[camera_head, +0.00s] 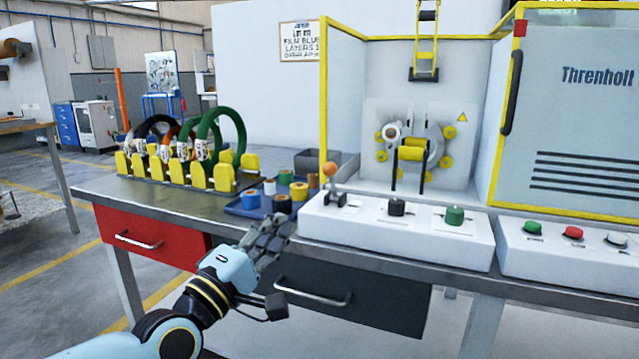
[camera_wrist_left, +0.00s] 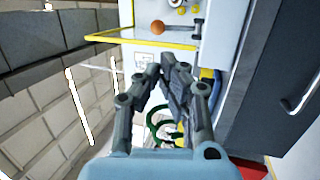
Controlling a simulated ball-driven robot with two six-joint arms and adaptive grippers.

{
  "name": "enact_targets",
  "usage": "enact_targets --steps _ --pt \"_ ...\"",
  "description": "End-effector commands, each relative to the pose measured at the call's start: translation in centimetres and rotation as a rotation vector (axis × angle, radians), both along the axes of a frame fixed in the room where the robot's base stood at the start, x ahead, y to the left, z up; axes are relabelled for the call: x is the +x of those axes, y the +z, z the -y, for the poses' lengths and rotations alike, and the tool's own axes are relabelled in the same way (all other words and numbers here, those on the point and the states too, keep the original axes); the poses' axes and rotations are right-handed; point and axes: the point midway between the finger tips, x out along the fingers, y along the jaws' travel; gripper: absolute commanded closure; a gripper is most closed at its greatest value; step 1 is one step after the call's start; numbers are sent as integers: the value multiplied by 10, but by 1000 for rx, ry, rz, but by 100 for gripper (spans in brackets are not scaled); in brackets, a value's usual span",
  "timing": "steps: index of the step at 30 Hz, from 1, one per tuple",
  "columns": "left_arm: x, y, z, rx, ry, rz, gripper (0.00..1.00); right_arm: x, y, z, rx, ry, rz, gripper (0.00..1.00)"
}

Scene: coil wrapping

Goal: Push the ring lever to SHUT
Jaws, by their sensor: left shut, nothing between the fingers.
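The lever with an orange ball knob (camera_head: 330,169) stands at the left end of a white control panel (camera_head: 370,228). Its stem rises from a dark base, and its labels are too small to read. An orange ball, seemingly the same knob, shows at the top of the left wrist view (camera_wrist_left: 157,28). Behind the panel is the ring unit (camera_head: 436,141) with yellow rollers. My left gripper (camera_head: 276,222) is shut and empty, in front of the table edge, left of and lower than the lever, not touching it. My right gripper is out of view.
A blue tray (camera_head: 236,209) with several tape rolls lies left of the panel. A black knob (camera_head: 396,207) and a green knob (camera_head: 454,215) sit right of the lever. A yellow rack with coils (camera_head: 174,172) stands further left. A yellow frame post (camera_head: 324,100) rises behind the lever.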

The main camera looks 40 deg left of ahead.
Motion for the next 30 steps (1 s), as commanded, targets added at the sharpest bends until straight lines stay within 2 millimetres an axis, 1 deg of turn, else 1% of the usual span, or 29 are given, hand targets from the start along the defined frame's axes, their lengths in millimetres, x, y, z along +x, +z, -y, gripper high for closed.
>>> enact_targets --steps 5,12,18,21,24,30 --pt "25 9 -2 0 2 4 100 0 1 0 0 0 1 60" --pt "75 22 -5 -1 1 3 100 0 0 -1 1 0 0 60" --pt "109 31 -7 0 1 1 100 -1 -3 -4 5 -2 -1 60" --pt "120 34 -8 0 1 0 100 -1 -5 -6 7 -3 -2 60" --pt "127 36 -8 0 0 -1 100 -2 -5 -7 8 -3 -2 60" --pt "131 37 -8 0 0 -2 100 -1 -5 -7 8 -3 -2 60"
